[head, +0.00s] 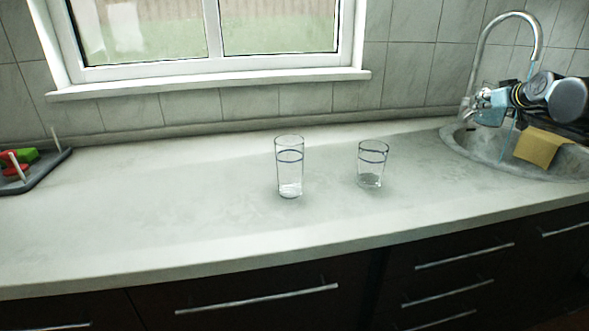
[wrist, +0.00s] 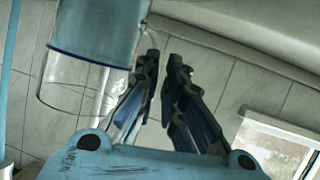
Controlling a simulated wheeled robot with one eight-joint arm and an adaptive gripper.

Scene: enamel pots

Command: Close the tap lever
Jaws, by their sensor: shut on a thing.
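The tap (head: 535,35) is a tall curved chrome spout at the right, by the sink. A thin blue stream of water (head: 513,140) runs down from its spout, and a blue strip like it shows in the wrist view (wrist: 9,60). My gripper (head: 482,99) is low beside the tap's base. In the wrist view its two fingers (wrist: 164,57) are close together, shut on the small tap lever, which the fingertips mostly hide. A clear glass (wrist: 75,80) with bluish water up to its blue ring appears upside down beside the fingers, outside their grip.
A grey rack (head: 42,172) with coloured items is at far left. The counter between is clear.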

